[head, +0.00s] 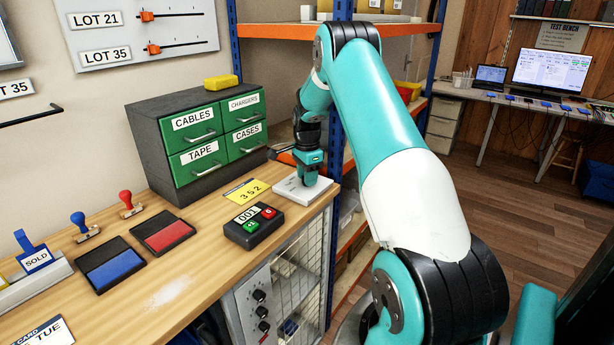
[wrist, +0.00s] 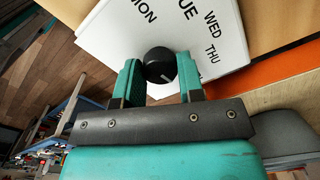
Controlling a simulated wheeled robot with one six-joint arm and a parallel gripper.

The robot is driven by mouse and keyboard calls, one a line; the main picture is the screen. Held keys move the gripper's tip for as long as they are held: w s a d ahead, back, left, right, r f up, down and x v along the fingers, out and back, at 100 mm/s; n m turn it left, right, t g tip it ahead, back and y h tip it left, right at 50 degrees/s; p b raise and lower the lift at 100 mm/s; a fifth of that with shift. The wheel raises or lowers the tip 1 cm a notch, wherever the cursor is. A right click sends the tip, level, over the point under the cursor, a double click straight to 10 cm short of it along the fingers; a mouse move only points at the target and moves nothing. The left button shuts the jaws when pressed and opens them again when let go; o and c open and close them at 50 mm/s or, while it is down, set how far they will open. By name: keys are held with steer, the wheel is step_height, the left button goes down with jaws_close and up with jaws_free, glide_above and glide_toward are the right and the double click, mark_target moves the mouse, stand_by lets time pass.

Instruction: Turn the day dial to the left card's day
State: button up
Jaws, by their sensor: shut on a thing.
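The day dial is a black round knob (wrist: 159,64) on a white plate (wrist: 120,42) lettered MON, UE (its first letter hidden or cut off), WED and THU in the wrist view. A short white mark on the knob points toward the lower right of that view; I cannot tell which day it matches. My gripper (wrist: 162,77) has one finger on each side of the knob and is shut on it. In the head view my gripper (head: 310,180) is down at the plate (head: 293,193), hiding the knob. A card (head: 50,331) at the bottom left reads TUE, partly cut off.
Green drawers (head: 205,140) stand behind on the wooden bench. Ink pads (head: 115,271) and stamps are farther left. The bench edge is just right of the plate.

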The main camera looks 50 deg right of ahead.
steer(key=shift+d+r, duration=0.1)
steer(key=o, duration=0.9)
step_height(320, 180, up, 17)
steer(key=shift+r+b, duration=0.2)
steer(key=shift+b, duration=0.95)
steer(key=s+a+r+n+t+y, duration=0.1)
steer(key=s+a+n, duration=0.2)
steer(key=a+n, duration=0.85)
steer(key=s+a+r+n, duration=0.2)
steer(key=s+a+n, duration=0.15)
steer(key=a, duration=1.45)
steer(key=s+a+f+n+y, duration=0.1)
steer(key=s+a+n, duration=0.3)
steer(key=s, duration=0.3)
steer(key=s+a+f+n+y, duration=0.1)
steer(key=s+a+n, duration=0.4)
steer(key=s+a, duration=0.2)
steer(key=s+a+f+n+g+y, duration=0.1)
steer(key=s+a+n, duration=0.4)
steer(key=s, duration=0.2)
steer(key=shift+a+f, duration=0.3)
steer(key=shift+a, duration=0.05)
